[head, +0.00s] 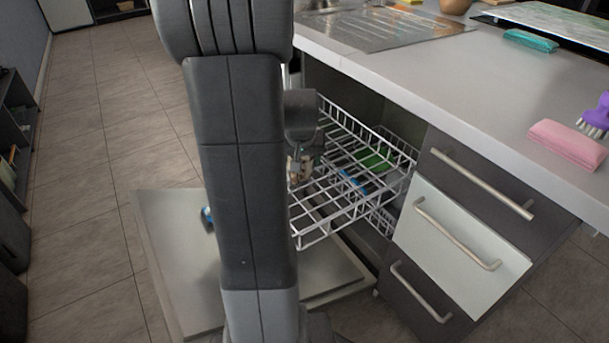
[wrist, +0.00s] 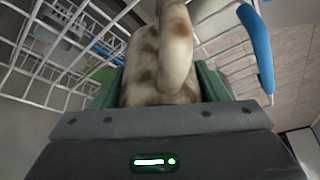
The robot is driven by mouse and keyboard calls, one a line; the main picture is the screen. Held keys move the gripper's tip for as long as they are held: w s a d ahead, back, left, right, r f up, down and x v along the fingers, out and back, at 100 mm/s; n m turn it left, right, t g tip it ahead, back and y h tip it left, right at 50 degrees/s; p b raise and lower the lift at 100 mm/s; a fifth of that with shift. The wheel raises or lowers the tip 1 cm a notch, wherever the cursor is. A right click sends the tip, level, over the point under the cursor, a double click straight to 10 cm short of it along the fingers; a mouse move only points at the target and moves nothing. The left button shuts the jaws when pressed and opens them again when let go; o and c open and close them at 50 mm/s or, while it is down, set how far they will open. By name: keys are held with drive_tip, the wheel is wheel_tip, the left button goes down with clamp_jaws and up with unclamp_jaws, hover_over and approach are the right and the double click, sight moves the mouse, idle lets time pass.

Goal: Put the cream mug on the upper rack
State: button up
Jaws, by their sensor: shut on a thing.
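The cream mug (wrist: 150,60) has brown spots, and its handle (wrist: 180,45) faces the camera in the wrist view. My gripper (wrist: 160,88) is shut on it, with a green pad on each side. In the head view a small part of the mug (head: 300,168) shows just right of my arm, which hides most of it and the gripper. The upper rack (head: 335,217) is a white wire basket pulled out of the dishwasher. The mug is at the rack's near left part; I cannot tell whether it touches the wires.
A green item (head: 375,158) and a blue item (head: 352,182) are in or below the rack. A blue thing (wrist: 255,45) is close right of the mug. The open dishwasher door (head: 175,255) lies below. The counter (head: 440,95) and drawers (head: 460,235) stand right.

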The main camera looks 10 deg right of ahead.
sight(301, 175)
wheel_tip(301, 175, down, 7)
drive_tip(key=shift+r+b, duration=0.1)
drive_tip(key=shift+b, duration=1)
drive_tip(key=shift+r, duration=0.1)
drive_tip(key=o, duration=0.7)
drive_tip(key=shift+f, duration=0.25)
drive_tip(key=o, duration=0.4)
drive_tip(key=shift+r, duration=0.1)
drive_tip(key=shift+o, duration=0.2)
drive_tip(key=shift+r, duration=0.1)
drive_tip(key=shift+r, duration=0.25)
drive_tip(key=p+v, duration=0.4)
drive_tip(key=v, duration=0.7)
drive_tip(key=shift+s+r, duration=0.2)
drive_tip(key=shift+r, duration=0.05)
